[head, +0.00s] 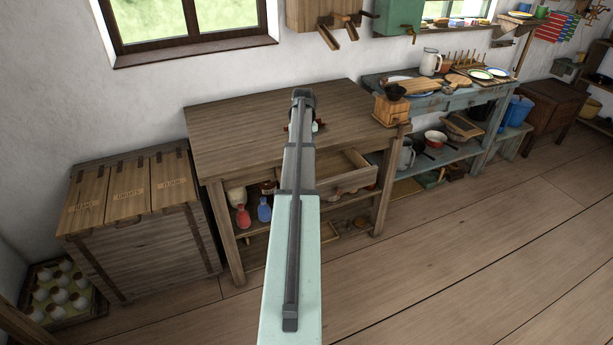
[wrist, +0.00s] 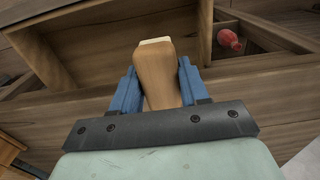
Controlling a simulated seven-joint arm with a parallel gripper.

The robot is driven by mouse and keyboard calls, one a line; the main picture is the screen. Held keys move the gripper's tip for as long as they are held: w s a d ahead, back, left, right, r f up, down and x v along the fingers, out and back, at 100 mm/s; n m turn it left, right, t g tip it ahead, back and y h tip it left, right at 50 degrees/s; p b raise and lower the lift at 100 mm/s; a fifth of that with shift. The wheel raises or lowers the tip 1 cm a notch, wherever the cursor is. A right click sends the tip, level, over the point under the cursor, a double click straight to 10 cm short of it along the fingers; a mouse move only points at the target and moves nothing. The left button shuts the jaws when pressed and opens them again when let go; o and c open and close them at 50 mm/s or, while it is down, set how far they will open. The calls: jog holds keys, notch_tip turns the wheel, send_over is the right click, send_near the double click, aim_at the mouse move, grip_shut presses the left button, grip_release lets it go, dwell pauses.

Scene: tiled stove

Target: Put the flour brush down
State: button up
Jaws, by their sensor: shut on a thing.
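My gripper (wrist: 157,82) is shut on a wooden piece with a pale end, which I take to be the flour brush (wrist: 154,62). Its two blue fingers press on either side of the wood in the wrist view. The rest of the brush is hidden, and I cannot make out bristles. In the head view my arm covers most of the gripper and the brush. The arm reaches over the wooden worktable (head: 235,130), in front of its open drawer (head: 345,182). The drawer also shows in the wrist view (wrist: 95,45), close to the brush.
The tabletop is largely clear. A wooden coffee grinder (head: 391,110) stands at its right corner. A red bottle (head: 243,216) and a blue bottle (head: 264,210) stand on the shelf below. Labelled wooden bins (head: 130,188) are at left; a crowded blue bench (head: 455,100) is at right.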

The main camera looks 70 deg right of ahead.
notch_tip(320, 180, down, 13)
jog(key=shift+f, duration=0.2)
dwell(0.4)
jog(key=shift+f, duration=0.15)
jog(key=o, duration=1)
notch_tip(320, 180, up, 12)
jog(key=shift+r, duration=0.2)
jog(key=shift+o, duration=0.3)
